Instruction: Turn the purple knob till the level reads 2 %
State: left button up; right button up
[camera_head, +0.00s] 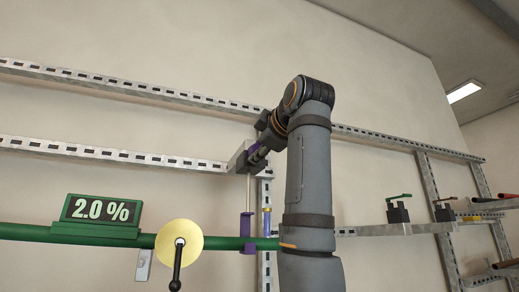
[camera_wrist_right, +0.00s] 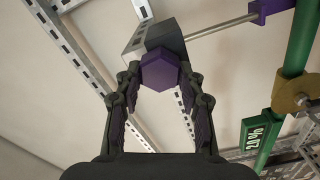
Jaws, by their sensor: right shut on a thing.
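The purple knob (camera_wrist_right: 165,72) is a hexagonal block on a grey box (camera_wrist_right: 152,38), seen in the right wrist view. My right gripper (camera_wrist_right: 164,82) is shut on it, with one dark finger on each side. In the head view the knob (camera_head: 255,155) is partly hidden by my right gripper (camera_head: 263,146). The level display (camera_head: 100,210) stands on the green pipe at the lower left and reads 2.0 %. The display also shows tilted in the right wrist view (camera_wrist_right: 258,134). My left gripper is in neither view.
A yellow disc (camera_head: 179,242) with a black handle sits on the green pipe (camera_head: 30,232). A thin rod runs from the grey box down to a purple clamp (camera_head: 247,228) on the pipe. Slotted metal rails (camera_head: 110,151) cross the wall. Small valves (camera_head: 398,213) stand on the right.

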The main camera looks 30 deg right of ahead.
jog(key=shift+w+f, duration=0.1)
jog(key=shift+f, duration=0.1)
jog(key=o, duration=0.9)
jog(key=shift+o, duration=1.4)
jog(key=shift+r, duration=0.1)
jog(key=shift+s, duration=0.2)
jog(key=v, duration=1.2)
jog(key=shift+w+d, duration=0.1)
